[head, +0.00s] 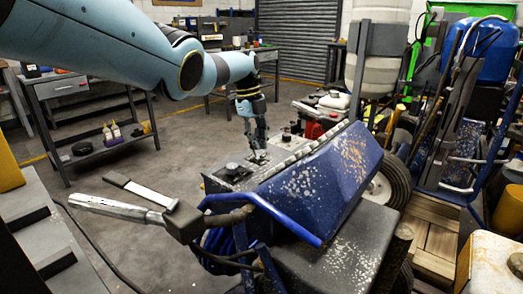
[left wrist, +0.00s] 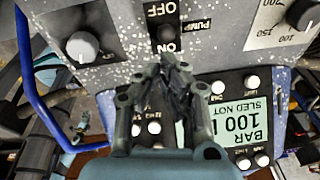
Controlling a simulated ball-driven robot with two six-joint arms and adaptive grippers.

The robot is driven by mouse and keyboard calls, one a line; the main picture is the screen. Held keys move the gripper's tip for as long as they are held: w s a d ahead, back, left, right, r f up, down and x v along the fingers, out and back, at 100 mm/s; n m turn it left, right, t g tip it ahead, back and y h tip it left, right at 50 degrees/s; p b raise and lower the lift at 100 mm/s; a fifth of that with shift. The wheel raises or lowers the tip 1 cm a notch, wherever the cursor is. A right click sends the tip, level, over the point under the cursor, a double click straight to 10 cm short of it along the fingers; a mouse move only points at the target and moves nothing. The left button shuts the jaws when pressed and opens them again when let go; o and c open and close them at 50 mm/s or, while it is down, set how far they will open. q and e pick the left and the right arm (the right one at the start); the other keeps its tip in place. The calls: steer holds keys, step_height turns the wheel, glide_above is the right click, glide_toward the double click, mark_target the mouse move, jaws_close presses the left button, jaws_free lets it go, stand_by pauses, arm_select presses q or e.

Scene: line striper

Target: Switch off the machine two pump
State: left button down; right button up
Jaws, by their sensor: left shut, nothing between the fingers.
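A blue, paint-spattered line striper (head: 318,172) stands in the middle of the head view, with a grey control panel (head: 238,176) at its far left end. In the left wrist view the panel (left wrist: 235,60) appears upside down. It carries a dark pump switch (left wrist: 167,33) between the OFF and ON labels, with PUMP written beside it. My left gripper (head: 258,156) is over the panel, its fingers shut and empty. In the left wrist view its fingertips (left wrist: 175,62) are close to the ON label; I cannot tell whether they touch the panel. My right gripper is not in view.
The panel also has a round knob (left wrist: 82,46), another knob (left wrist: 304,14), several small white buttons and a lit display (left wrist: 244,125). A metal handle (head: 125,208) juts out left of the machine. Another machine with a blue tank (head: 487,50) stands right. Floor at left is open.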

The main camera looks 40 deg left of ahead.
arm_select(q)
steer(key=shift+r, duration=0.3)
steer(key=shift+r+p, duration=0.7)
step_height(320, 180, up, 12)
steer(key=a, duration=0.2)
steer(key=shift+s+f, duration=0.15)
steer(key=shift+s, duration=0.2)
stand_by(0.3)
